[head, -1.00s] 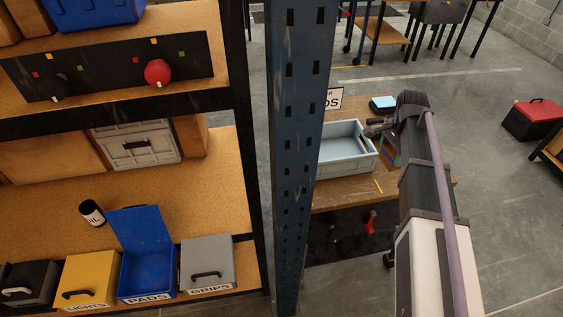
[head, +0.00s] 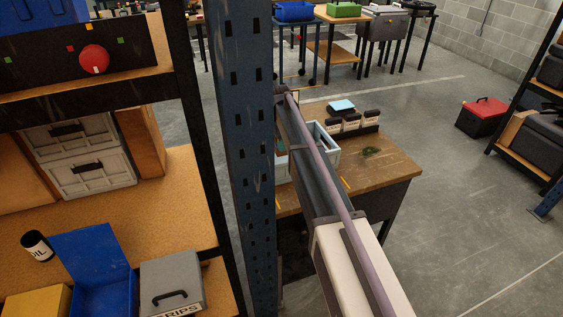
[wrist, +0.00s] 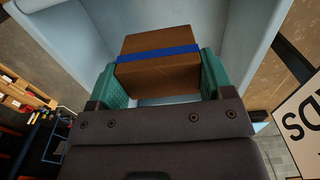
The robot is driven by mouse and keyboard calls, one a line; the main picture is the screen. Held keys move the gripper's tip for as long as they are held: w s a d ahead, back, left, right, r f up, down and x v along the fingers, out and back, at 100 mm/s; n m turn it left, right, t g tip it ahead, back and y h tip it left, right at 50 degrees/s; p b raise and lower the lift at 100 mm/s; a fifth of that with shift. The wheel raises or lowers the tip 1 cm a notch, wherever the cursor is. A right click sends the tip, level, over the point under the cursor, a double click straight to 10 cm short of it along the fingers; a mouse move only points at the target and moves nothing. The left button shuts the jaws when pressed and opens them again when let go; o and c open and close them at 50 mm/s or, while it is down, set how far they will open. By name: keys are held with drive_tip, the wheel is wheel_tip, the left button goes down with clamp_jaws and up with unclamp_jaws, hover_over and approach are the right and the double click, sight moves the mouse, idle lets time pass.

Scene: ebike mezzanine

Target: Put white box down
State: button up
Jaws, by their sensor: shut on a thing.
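My gripper (wrist: 158,80) has teal fingers in the wrist view. They are shut on the sides of a brown box (wrist: 155,76) with a blue band across it. No white box shows between the fingers. Pale blue-white walls of an open bin (wrist: 245,35) surround the brown box beyond the fingers. In the head view the pale bin (head: 334,160) stands on a wooden table (head: 385,170), partly hidden by my arm. The held box is hidden there. I cannot tell whether it touches the bin floor.
A blue upright post (head: 248,170) is close left of my arm. A white sign (wrist: 300,125) is right of the bin in the wrist view. The table's right part is mostly clear.

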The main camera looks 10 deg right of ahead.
wheel_tip(320, 180, down, 6)
drive_tip(key=b, duration=0.4)
drive_tip(key=shift+r, duration=0.1)
drive_tip(key=shift+r+p, duration=0.3)
drive_tip(key=shift+r, duration=0.05)
drive_tip(key=shift+c, duration=0.4)
drive_tip(key=shift+f, duration=0.25)
drive_tip(key=o, duration=1.1)
drive_tip(key=shift+c, duration=0.2)
